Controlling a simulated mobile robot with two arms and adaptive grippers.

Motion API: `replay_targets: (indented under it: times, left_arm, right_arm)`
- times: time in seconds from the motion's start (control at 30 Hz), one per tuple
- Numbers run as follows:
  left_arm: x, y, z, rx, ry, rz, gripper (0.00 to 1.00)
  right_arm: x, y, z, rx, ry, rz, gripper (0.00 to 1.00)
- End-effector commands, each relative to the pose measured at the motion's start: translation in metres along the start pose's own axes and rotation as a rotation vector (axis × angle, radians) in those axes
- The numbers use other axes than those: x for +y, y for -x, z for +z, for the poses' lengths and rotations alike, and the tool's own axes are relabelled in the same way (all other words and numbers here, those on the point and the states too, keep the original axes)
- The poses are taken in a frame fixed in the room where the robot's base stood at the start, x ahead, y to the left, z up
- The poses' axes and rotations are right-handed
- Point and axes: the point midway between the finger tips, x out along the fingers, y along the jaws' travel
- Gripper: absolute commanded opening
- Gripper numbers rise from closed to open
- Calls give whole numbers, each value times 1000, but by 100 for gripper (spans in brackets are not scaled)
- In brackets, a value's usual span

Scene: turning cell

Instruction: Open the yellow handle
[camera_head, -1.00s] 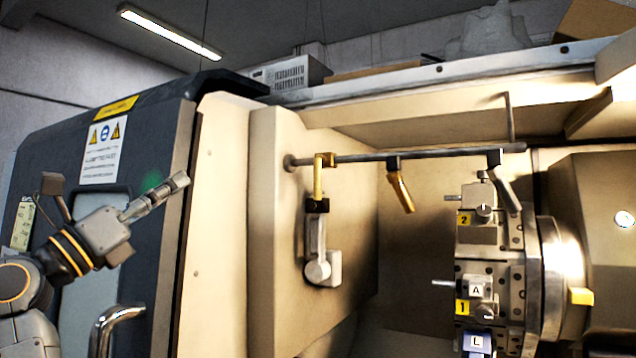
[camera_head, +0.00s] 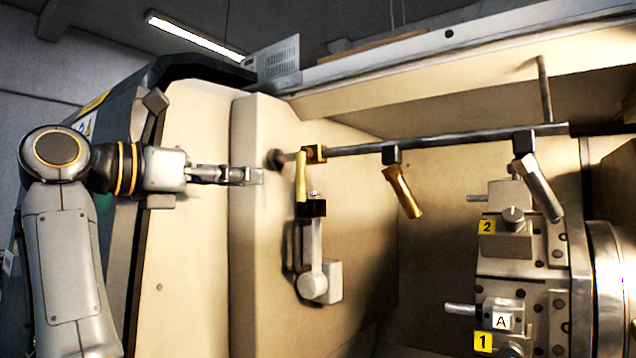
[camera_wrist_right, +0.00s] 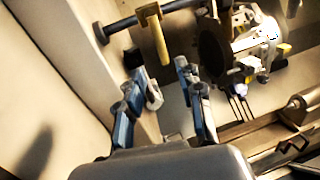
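The yellow handle (camera_head: 301,178) hangs down from the left end of a dark horizontal bar (camera_head: 350,148) inside the machine. It also shows in the right wrist view (camera_wrist_right: 156,38), its lower end lying in line with the gap between the fingertips. My right gripper (camera_head: 254,175) is left of the handle in the head view, pointing at it and apart from it. In the right wrist view my right gripper (camera_wrist_right: 160,72) has its two fingers spread with nothing between them. My left gripper is not in view.
A brass handle (camera_head: 403,190) and a silver handle (camera_head: 541,187) hang further right on the bar. A grey jointed bracket (camera_head: 312,262) sits just below the yellow handle. The tool turret (camera_head: 510,260) stands at right. A cream wall (camera_head: 190,265) lies beside my arm.

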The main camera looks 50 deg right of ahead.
Motion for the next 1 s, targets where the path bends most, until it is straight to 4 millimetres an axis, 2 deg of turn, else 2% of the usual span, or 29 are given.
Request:
replay_targets:
  times: [0.2,0.3,0.47,0.6,0.73,1.0]
  left_arm:
    - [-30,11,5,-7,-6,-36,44]
    - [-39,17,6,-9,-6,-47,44]
    - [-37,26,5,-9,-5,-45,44]
    - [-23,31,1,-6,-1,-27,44]
    - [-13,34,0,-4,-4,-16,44]
    - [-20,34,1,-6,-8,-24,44]
  right_arm:
    - [-1,-39,2,0,0,-5,37]
    - [-1,-62,3,0,-1,-6,37]
    - [-1,-94,3,-2,0,-6,37]
    - [-1,-116,2,-2,0,-5,37]
    - [-1,-127,2,-2,1,-4,37]
    - [0,-132,0,-2,1,-1,37]
